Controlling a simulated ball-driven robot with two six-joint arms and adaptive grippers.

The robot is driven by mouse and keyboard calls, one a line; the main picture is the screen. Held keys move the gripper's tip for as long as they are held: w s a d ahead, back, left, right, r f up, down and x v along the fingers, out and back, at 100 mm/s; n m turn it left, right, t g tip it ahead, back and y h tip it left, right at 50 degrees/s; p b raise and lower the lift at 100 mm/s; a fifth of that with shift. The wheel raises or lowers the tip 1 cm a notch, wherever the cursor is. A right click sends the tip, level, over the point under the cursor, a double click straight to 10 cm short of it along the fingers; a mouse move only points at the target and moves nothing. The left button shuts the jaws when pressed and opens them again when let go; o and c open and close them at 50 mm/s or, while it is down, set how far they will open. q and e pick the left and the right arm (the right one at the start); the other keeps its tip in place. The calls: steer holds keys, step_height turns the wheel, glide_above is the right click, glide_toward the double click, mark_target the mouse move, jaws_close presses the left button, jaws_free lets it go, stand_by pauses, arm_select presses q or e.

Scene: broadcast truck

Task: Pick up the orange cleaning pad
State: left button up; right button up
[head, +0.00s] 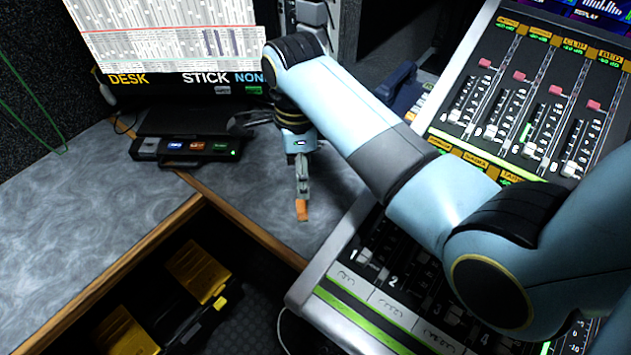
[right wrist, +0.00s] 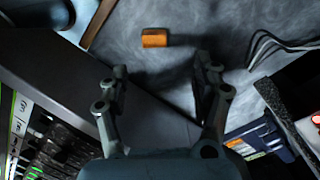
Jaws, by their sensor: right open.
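The orange cleaning pad (head: 302,210) is a small block lying on the grey desk, just beyond the tip of my right gripper in the head view. In the right wrist view the orange pad (right wrist: 155,38) lies on the grey surface, ahead of the fingers and apart from them. My right gripper (head: 302,185) points down at the desk. In the right wrist view my right gripper (right wrist: 158,85) is open and empty, with one finger on each side. My left gripper is not in view.
The mixing console (head: 345,240) with faders stands right of the pad. A black device (head: 190,148) with lit buttons sits under the monitor (head: 170,40). An open compartment (head: 250,270) with yellow-topped items lies at front left. The grey desk (head: 80,215) is clear at left.

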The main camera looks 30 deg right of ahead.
glide_above(302, 206)
steer(key=f, duration=0.4)
steer(key=shift+w+d+f+b, duration=0.1)
steer(key=shift+w+f+b, duration=0.05)
steer(key=shift+w+b, duration=0.2)
steer(key=shift+f, duration=0.35)
steer(key=f, duration=0.3)
steer(key=f+b, duration=0.1)
steer(key=f, duration=0.1)
steer(key=shift+s+f, duration=0.2)
steer(key=shift+s, duration=0.1)
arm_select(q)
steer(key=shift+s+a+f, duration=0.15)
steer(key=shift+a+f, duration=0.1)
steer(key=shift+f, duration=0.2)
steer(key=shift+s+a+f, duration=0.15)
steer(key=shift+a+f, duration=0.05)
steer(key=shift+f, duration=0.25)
